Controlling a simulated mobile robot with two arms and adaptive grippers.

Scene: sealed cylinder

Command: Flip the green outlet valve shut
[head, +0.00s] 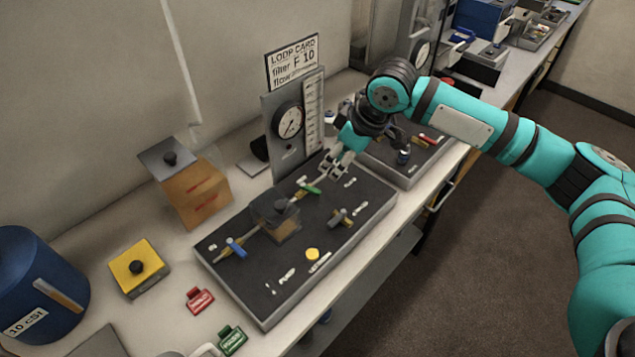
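The green outlet valve handle (310,188) sits on the pipe line near the back of the dark panel (335,235), below the gauge stand. It looks turned across the pipe, but it is small and I cannot be sure of its angle. My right gripper (334,168) reaches in from the right and points down, just above and right of the green handle. I cannot tell whether it touches the handle, or how far its fingers are apart. My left gripper is not in view.
A blue valve handle (236,246) and a filter block (276,220) share the pipe line. A gauge stand (292,125) rises behind the panel. A second panel (405,160) lies beyond it. Red (199,300) and green (232,340) tags lie at the front left.

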